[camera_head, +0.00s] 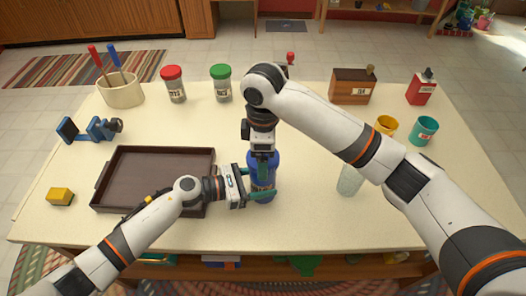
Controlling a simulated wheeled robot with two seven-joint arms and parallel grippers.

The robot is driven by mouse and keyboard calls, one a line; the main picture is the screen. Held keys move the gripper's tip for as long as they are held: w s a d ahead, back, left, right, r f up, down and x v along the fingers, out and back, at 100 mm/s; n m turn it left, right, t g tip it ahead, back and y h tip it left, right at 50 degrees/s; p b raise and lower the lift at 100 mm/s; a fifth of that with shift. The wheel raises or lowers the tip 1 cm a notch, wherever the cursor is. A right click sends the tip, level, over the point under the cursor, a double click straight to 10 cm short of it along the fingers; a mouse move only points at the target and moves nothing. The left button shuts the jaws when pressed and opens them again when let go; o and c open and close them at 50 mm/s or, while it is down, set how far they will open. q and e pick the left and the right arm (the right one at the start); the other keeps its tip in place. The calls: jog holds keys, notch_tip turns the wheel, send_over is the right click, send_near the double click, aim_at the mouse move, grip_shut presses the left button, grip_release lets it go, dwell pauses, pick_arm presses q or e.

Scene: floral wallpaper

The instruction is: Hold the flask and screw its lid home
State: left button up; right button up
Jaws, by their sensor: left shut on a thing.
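The blue flask (264,168) stands upright near the middle of the table, right of the tray. My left gripper (260,183) reaches in from the left and is shut on the flask's body, its teal fingers at its sides. My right gripper (263,150) points straight down at the flask's top from above. The lid cannot be made out there, and my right gripper's fingers are too hidden to tell whether they are open or shut.
A dark brown tray (152,178) lies left of the flask, under my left arm. A pale glass (350,180) stands beside my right forearm. Red-lidded (174,84) and green-lidded (221,83) jars stand behind. A yellow cup (386,125) and teal cup (424,131) stand at right.

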jog(key=c, duration=0.8)
jog(key=shift+o, duration=0.2)
jog(key=shift+m, duration=1.8)
jog(key=o, duration=0.9)
jog(key=shift+r, duration=3.5)
